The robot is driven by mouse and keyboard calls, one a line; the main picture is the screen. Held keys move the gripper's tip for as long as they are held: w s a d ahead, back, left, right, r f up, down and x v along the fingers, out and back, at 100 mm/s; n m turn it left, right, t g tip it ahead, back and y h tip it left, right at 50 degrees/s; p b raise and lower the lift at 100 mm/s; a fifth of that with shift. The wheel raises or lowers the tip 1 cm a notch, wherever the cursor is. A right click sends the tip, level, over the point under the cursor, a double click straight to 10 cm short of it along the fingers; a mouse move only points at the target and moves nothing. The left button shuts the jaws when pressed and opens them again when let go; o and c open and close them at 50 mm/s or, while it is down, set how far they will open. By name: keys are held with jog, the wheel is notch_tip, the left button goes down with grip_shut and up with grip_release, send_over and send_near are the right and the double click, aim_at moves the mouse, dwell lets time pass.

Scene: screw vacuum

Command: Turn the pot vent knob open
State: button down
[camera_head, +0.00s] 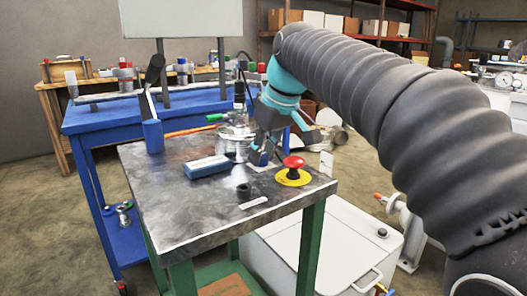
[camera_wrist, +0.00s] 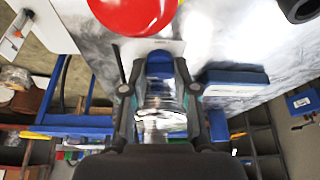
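My gripper (camera_head: 263,150) reaches down over the steel-topped cart, beside the shiny metal pot (camera_head: 231,132). In the wrist view, my gripper's two dark fingers (camera_wrist: 152,75) are spread apart. A small blue knob-like part (camera_wrist: 160,66) shows between the fingertips, with a visible gap on its left and a narrow one on its right. A blue part also shows low at the fingers in the head view (camera_head: 258,157). Shiny metal, probably the pot (camera_wrist: 160,118), shows between the fingers. I cannot tell for certain which part is the vent knob.
A red mushroom button (camera_head: 293,162) on a yellow disc stands close right of my gripper. A blue box (camera_head: 207,167) lies to the left, and a small dark ring-shaped part (camera_head: 243,190) lies in front. The cart top's front left (camera_head: 180,225) is clear.

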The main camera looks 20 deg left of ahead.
jog(key=shift+s+r+m+p, duration=0.15)
jog(key=shift+m+p, duration=0.35)
jog(key=shift+p, duration=0.25)
jog(key=shift+m, duration=0.3)
jog(key=c, duration=0.9)
grip_release()
jog(key=v, duration=1.1)
jog(key=shift+s+r, duration=0.3)
jog(key=shift+s, duration=0.05)
